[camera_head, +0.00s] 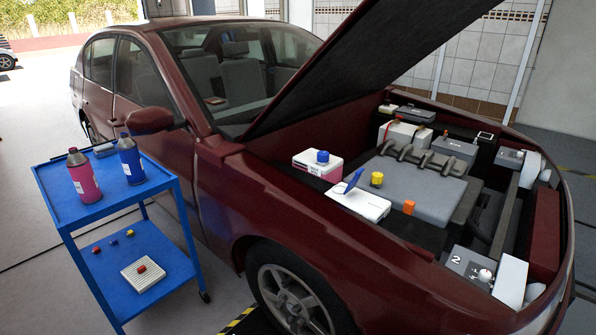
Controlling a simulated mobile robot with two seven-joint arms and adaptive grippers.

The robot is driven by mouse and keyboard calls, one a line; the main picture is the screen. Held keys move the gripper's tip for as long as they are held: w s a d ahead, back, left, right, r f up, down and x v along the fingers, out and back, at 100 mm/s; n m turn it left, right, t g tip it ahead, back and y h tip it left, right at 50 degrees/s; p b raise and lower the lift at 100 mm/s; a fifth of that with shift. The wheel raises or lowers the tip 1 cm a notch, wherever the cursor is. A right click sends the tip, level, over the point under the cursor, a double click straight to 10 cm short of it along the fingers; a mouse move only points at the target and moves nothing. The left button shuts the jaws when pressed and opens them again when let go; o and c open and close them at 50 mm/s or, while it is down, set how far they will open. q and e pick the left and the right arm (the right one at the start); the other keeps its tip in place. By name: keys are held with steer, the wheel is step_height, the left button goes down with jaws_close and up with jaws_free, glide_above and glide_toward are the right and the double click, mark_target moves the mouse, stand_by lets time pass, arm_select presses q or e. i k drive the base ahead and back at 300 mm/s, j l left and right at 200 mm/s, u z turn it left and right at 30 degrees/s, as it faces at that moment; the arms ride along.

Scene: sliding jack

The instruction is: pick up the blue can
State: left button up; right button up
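The blue can (130,160) stands upright on the top shelf of a blue trolley (60,201) at the left. It has a dark cap and a pale label. A pink can (84,179) with a dark grey cap stands just to its left and a little nearer. Neither gripper shows in the head view, and nothing touches the blue can.
A dark red car (310,235) with its bonnet up stands right of the trolley, its mirror (149,121) close behind the cans. The lower shelf holds small coloured caps and a white grooved block (144,275).

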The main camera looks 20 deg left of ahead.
mark_target(128, 148)
steer(key=u, duration=1.5)
